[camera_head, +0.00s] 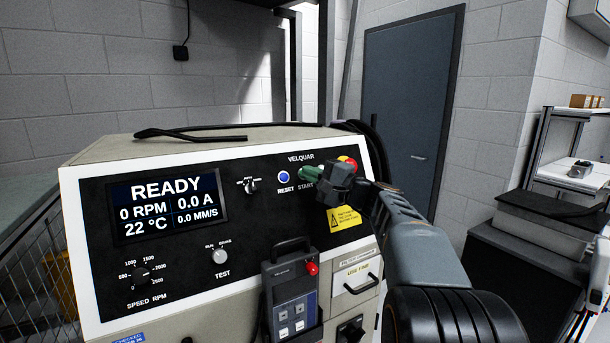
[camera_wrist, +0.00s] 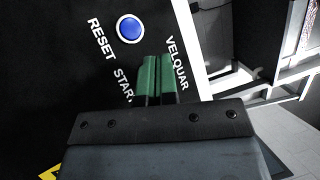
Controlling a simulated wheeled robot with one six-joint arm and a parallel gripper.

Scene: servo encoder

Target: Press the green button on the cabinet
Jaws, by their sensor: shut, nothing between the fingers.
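The cabinet (camera_head: 88,245) has a sloped black front panel with a display reading READY. My gripper (camera_head: 308,172) is at the upper right of this panel, just above the START label, with green fingertips. In the wrist view my gripper (camera_wrist: 159,60) is shut and empty, its two green fingers side by side over the panel near the START label. I cannot make out the green button; the fingers seem to cover its spot. Whether the fingertips touch the panel I cannot tell.
A blue RESET button (camera_head: 284,177) is just left of my gripper; it also shows in the wrist view (camera_wrist: 131,29). A red emergency stop (camera_head: 348,162) is partly hidden behind my gripper. A handheld pendant (camera_head: 291,295) hangs on the front. A black cable (camera_head: 190,133) lies on top.

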